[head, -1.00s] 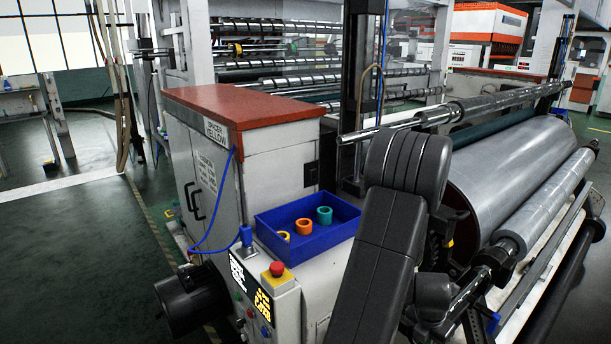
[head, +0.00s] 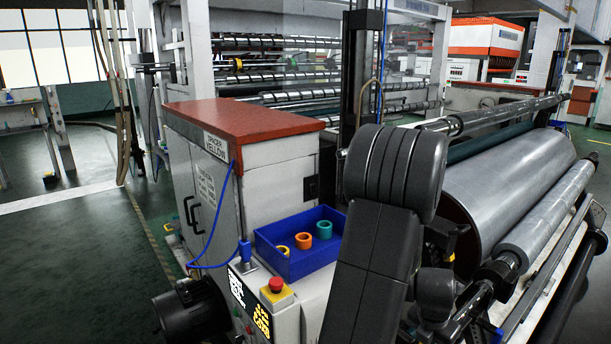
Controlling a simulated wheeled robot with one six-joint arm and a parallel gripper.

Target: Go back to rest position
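My black arm rises from the bottom centre-right of the head view, bent at a thick ribbed joint in front of the winder. My gripper cannot be made out; it is hidden or outside the view. The blue tray (head: 287,262) sits on the machine's ledge left of my arm. An orange ring (head: 303,240) and a teal ring (head: 323,230) lie in it. A yellow ring (head: 282,250) lies at its left side, partly hidden by the tray wall.
The large grey roll (head: 515,185) and a thinner roller (head: 553,205) lie right of my arm. The red-topped cabinet (head: 245,118) stands behind the tray. A red stop button (head: 276,285) is on the control panel in front. Open floor (head: 75,255) lies to the left.

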